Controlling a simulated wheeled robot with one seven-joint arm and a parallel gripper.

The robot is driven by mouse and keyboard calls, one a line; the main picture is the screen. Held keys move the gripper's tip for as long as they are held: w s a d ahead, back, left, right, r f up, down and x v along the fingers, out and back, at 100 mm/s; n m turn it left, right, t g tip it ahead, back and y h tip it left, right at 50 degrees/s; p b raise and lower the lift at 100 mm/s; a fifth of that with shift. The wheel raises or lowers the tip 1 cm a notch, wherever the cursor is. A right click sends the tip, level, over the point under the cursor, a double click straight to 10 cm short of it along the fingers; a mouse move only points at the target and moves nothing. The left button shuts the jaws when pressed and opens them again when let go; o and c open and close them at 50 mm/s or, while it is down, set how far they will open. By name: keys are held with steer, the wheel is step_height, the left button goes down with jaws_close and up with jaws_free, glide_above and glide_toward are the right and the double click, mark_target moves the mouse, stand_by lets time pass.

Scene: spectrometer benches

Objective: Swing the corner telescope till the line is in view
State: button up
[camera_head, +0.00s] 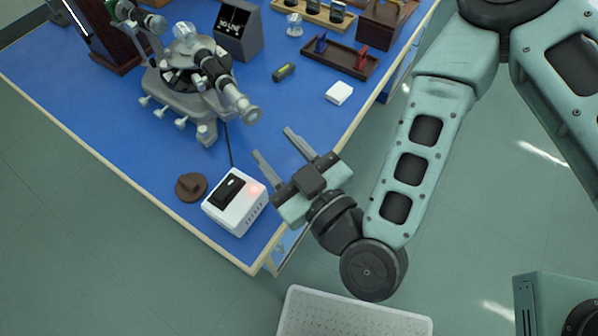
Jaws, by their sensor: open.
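The spectrometer (188,82) stands on the blue bench top, a grey base with knobs and a round table. Its telescope (228,88) is a dark and grey tube that points down and right, ending in a pale eyepiece. A second tube (132,14), dark green, shows at the top left and is partly cut off by the frame's edge. My gripper (272,147) is open and empty, with its two fingers pointing up and left, at the bench's right side. It is apart from the telescope, down and right of the eyepiece. The line cannot be seen in this view.
A white box (235,201) with a black switch and red glow sits at the near corner, beside a brown disc (191,187). A small white block (339,93), a green-black cylinder (284,72) and a wooden tray (340,58) lie right of the spectrometer. Bare blue top (300,105) separates them.

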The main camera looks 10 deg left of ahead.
steer(key=shift+r+p+v, duration=0.2)
steer(key=shift+p+v, duration=1.3)
steer(key=shift+v, duration=0.65)
steer(key=shift+d, duration=0.15)
